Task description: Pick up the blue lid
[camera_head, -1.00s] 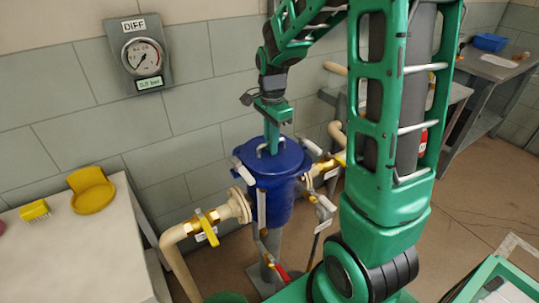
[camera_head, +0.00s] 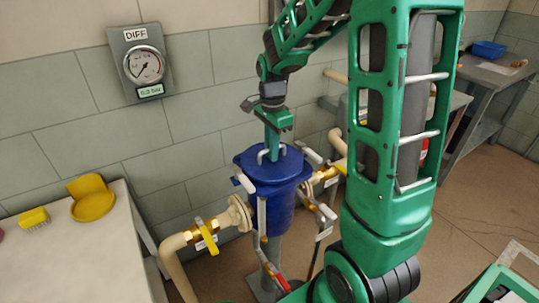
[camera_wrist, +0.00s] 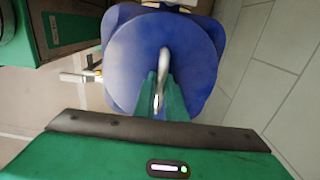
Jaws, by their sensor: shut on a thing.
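The blue lid (camera_head: 282,170) sits on top of the blue vessel (camera_head: 281,212) in the head view, with a metal handle on its top. My gripper (camera_head: 273,155) points down at the lid with its fingers at the handle. In the wrist view the round lid (camera_wrist: 135,65) fills the middle. The green fingers (camera_wrist: 160,97) are shut on the metal handle (camera_wrist: 164,75). I cannot see a clear gap between lid and vessel.
Pipes with a yellow valve handle (camera_head: 206,235) flank the vessel. A gauge (camera_head: 143,65) hangs on the tiled wall. A white table (camera_head: 75,255) at left bears a yellow scoop-like piece (camera_head: 92,200) and a yellow brush (camera_head: 34,218). A blue bin (camera_head: 488,49) stands on the far right bench.

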